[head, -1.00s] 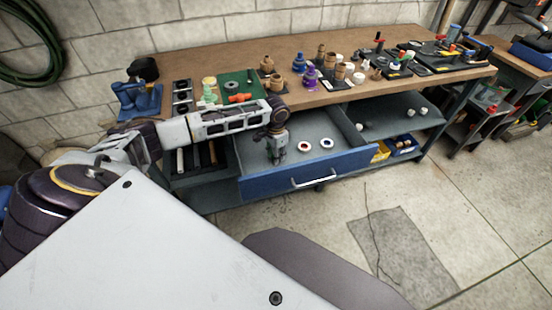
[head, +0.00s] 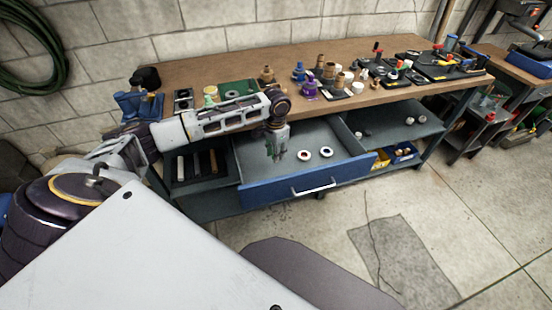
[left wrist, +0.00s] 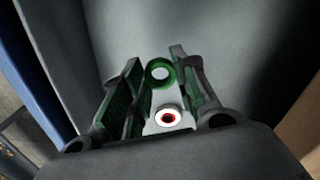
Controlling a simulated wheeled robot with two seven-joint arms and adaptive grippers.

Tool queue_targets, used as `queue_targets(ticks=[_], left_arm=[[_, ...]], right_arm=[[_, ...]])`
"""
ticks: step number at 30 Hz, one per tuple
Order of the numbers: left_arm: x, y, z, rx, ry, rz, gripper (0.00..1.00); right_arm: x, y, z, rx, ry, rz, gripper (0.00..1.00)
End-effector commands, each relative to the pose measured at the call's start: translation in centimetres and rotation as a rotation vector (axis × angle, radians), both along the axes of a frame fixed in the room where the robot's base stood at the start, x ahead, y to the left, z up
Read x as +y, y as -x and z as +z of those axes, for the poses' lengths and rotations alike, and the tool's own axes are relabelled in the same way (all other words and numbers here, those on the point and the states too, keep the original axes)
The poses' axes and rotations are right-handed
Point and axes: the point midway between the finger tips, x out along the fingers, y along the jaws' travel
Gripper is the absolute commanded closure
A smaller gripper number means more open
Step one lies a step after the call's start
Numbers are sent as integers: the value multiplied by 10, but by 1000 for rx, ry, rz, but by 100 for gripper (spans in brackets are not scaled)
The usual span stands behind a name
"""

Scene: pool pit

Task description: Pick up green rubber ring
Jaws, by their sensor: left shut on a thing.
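The green rubber ring (left wrist: 160,61) shows in the left wrist view between the fingertips of my left gripper (left wrist: 156,72), with its hole facing the camera. My left gripper also shows in the head view (head: 276,154), pointing down over the open blue-fronted drawer (head: 312,187). It is shut on the ring and seems to be above the drawer floor. In the head view the ring is too small to make out clearly at the fingertips. My right gripper is not in view.
Two white rings lie in the drawer right of my gripper: a red-centred one (head: 302,154) and a dark-centred one (head: 326,152). The workbench top (head: 215,66) above holds many fittings and tools. Shelves flank the drawer. The floor in front is clear.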

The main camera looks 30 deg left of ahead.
Motion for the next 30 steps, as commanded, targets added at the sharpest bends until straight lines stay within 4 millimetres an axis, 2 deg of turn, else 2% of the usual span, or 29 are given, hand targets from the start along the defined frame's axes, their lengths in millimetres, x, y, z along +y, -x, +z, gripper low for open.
queue_targets(ticks=[3, 9, 17, 30], left_arm=[[0, 0, 17, -2, 1, -1, 80], [0, 0, 33, 0, 1, 0, 80], [0, 0, 36, 1, 1, -1, 80], [0, 0, 37, 0, 1, -1, 80]], right_arm=[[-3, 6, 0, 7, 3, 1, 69], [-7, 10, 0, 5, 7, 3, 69], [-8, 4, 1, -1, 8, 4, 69], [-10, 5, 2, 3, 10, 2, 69]])
